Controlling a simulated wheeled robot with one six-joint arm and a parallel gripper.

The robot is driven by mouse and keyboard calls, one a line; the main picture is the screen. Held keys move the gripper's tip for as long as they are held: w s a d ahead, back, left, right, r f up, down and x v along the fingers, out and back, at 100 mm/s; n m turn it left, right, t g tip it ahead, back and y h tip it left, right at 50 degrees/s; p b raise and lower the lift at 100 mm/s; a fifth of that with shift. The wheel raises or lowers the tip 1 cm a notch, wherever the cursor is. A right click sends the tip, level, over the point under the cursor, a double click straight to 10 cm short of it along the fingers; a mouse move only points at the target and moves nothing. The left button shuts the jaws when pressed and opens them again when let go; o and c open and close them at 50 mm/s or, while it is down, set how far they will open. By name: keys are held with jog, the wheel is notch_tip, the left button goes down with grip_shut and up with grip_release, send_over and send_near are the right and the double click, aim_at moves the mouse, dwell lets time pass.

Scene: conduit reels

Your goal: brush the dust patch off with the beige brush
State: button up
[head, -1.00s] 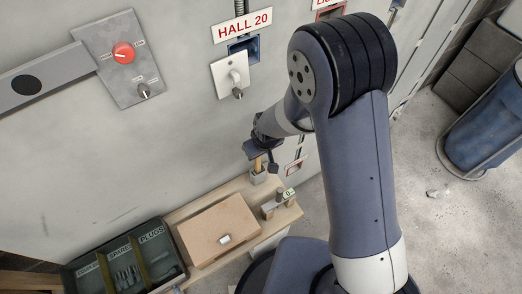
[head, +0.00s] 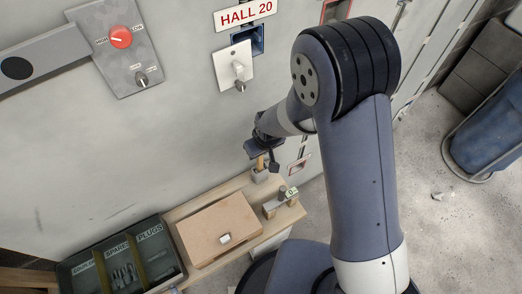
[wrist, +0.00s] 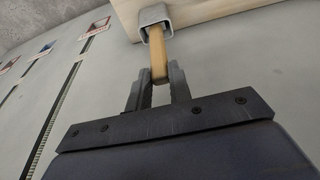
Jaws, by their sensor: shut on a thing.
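The beige brush shows as a yellowish wooden handle (wrist: 158,55) standing in a grey square holder (wrist: 153,14) in the wrist view. My gripper (wrist: 158,90) is shut on the handle, with one finger on each side. In the head view my gripper (head: 261,152) is at the wooden shelf by the wall, with the handle (head: 260,163) below it and the holder (head: 260,176) under that. The brush's head is hidden. I cannot make out a clear dust patch; faint dark smudges (head: 122,213) mark the grey wall at the left.
The wooden shelf (head: 195,207) carries a brown box (head: 218,228) and a small stand with a green-marked tag (head: 291,193). A dark compartment tray (head: 122,266) stands at lower left. A red-knob panel (head: 120,65) and a switch plate (head: 234,66) are on the wall.

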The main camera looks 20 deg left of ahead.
grip_shut()
jog(key=shift+r+p, duration=0.55)
jog(key=shift+r, duration=0.5)
jog(key=shift+r+p, duration=2)
jog(key=shift+r, duration=1.5)
jog(key=w+d+m, duration=0.3)
jog(key=d, duration=0.7)
jog(key=w+d+m+h, duration=0.1)
jog(key=w+d+m, duration=0.2)
jog(key=d, duration=0.8)
jog(key=w+d+m+t+h, duration=0.1)
jog(key=w+d+m, duration=0.2)
jog(key=d, duration=0.8)
jog(key=shift+d+m, duration=0.2)
jog(key=shift+m, duration=0.4)
jog(key=shift+f, duration=0.1)
